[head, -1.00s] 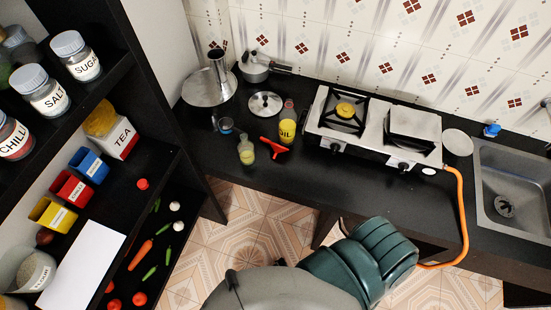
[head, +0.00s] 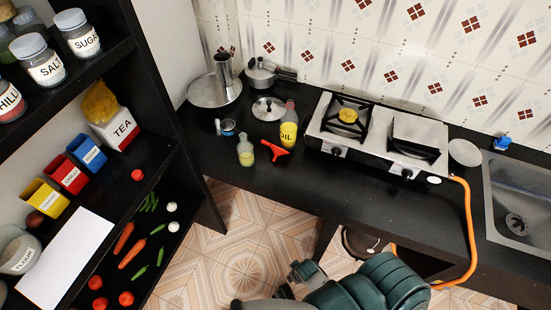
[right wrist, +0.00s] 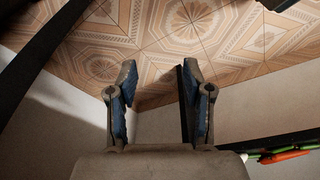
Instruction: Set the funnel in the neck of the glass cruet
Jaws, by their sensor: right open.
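The glass cruet (head: 246,153) stands upright on the black counter, with pale yellow liquid in its lower part. A red-orange piece that looks like the funnel (head: 274,151) lies on the counter just right of the cruet, apart from its neck. My right gripper (head: 292,280) is low at the bottom of the head view, in front of the counter and well away from both. In the right wrist view its two fingers (right wrist: 158,78) are spread and empty, with floor tiles beyond them. My left gripper is not in view.
An oil bottle (head: 288,130) stands behind the funnel. A small blue-rimmed cup (head: 228,126), a lid (head: 268,109) and pots stand behind the cruet. The stove (head: 375,128) is to the right, and shelves (head: 165,160) rise at left. The counter's front strip is clear.

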